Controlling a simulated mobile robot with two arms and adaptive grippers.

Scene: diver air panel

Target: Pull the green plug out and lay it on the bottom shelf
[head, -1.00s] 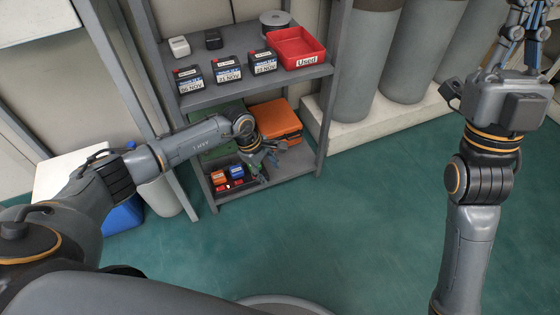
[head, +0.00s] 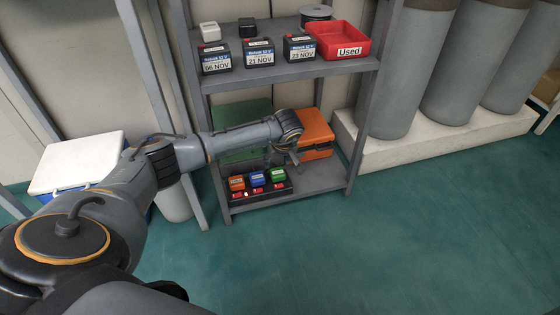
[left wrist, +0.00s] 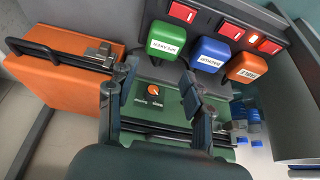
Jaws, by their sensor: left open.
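The green plug (head: 278,176) is at the right end of a dark socket strip (head: 262,193) on the bottom shelf (head: 325,178), beside a blue plug (head: 257,179) and an orange plug (head: 237,183). In the left wrist view the green plug (left wrist: 167,39) stands in the strip, just beyond my open fingers. My left gripper (left wrist: 158,76) is open and empty there, with a gap to the plug. In the head view my left gripper (head: 293,157) is partly hidden by its wrist, above and behind the green plug. My right gripper is not in view.
An orange case (head: 317,133) and a green case (head: 243,118) stand at the back of the bottom shelf. The upper shelf (head: 300,70) holds dated black boxes and a red tray (head: 337,39). Rack posts flank the opening. The shelf's front right is bare.

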